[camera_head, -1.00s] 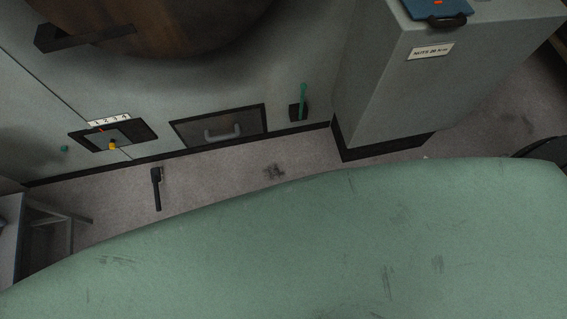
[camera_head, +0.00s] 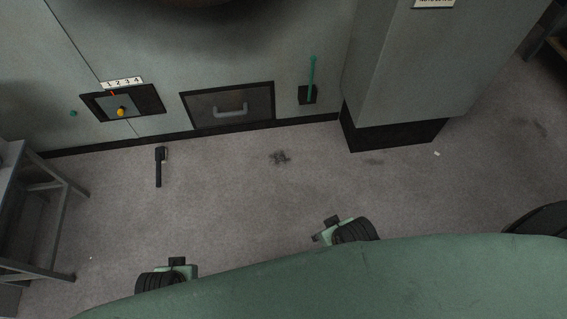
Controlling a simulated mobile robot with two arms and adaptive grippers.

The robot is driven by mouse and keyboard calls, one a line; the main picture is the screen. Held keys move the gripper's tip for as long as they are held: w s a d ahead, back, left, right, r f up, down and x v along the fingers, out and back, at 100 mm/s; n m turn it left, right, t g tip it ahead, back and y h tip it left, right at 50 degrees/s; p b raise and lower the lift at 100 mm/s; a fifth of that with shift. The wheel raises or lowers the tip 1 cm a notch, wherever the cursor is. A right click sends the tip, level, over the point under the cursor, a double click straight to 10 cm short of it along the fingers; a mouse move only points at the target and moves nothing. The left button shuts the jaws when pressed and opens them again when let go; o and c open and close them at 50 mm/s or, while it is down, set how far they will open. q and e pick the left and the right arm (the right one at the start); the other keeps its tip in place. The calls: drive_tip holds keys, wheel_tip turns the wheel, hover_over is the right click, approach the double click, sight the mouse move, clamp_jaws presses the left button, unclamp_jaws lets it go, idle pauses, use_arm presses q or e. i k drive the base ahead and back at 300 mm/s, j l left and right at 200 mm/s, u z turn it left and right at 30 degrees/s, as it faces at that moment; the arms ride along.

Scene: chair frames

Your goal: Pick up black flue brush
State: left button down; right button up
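A small black stick-like item with a wider head (camera_head: 160,167) lies on the floor at the left, in front of the grey-green cabinet wall. It is the only thing in view that could be the flue brush, but its bristles are too small to make out. It lies roughly at right angles to the wall, wider head nearer the wall. Neither of my grippers shows fingers in this view, and nothing touches the item.
The grey-green wall holds a drawer with a handle (camera_head: 229,106), a control panel (camera_head: 122,102) and a green lever (camera_head: 312,78). A grey column (camera_head: 398,70) juts out at right. A grey table (camera_head: 47,215) stands at left. The floor (camera_head: 240,205) between is mostly clear.

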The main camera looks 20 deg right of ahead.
sight(161, 152)
drive_tip(key=i+j, duration=0.7)
drive_tip(key=i+j+z, duration=0.15)
drive_tip(key=i+j, duration=0.6)
drive_tip(key=j, duration=0.1)
